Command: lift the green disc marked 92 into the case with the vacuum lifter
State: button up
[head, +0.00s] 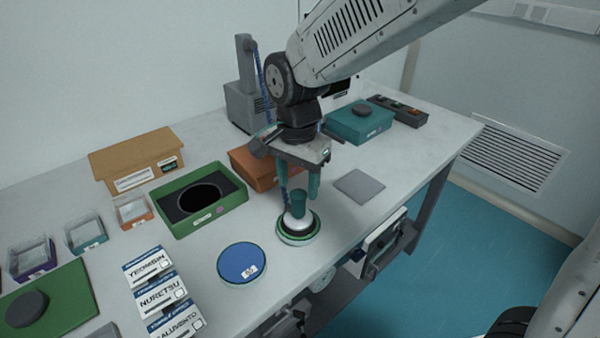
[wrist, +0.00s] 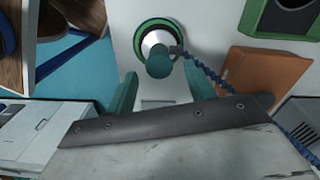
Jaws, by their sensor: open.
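A green-rimmed disc (head: 298,238) lies on the table; its marking is hidden. The vacuum lifter (head: 298,207), with a dark green handle and a pale cup, stands on top of it. The lifter also shows in the wrist view (wrist: 159,62) with the green rim of the disc (wrist: 152,24) around its base. My gripper (head: 300,192) is open, pointing down just above the lifter; in the wrist view its fingers (wrist: 160,95) are apart, with the handle beyond their tips. The green case (head: 233,203) with a round black recess is open and empty, left of the lifter.
A blue disc (head: 242,263) lies left of the lifter, near white labelled boxes (head: 160,295). An orange-brown box (head: 252,166) stands close behind my gripper. A blue coiled hose (wrist: 205,72) runs from the lifter. A grey plate (head: 359,186) lies flat to the right.

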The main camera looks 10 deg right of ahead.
aim_at(299, 194)
notch_tip(299, 194, down, 6)
jog(key=shift+f, duration=0.15)
dwell(0.3)
jog(key=c, duration=1.1)
jog(key=shift+o, duration=1)
jog(key=shift+c, duration=1.1)
jog(key=shift+r, duration=3.7)
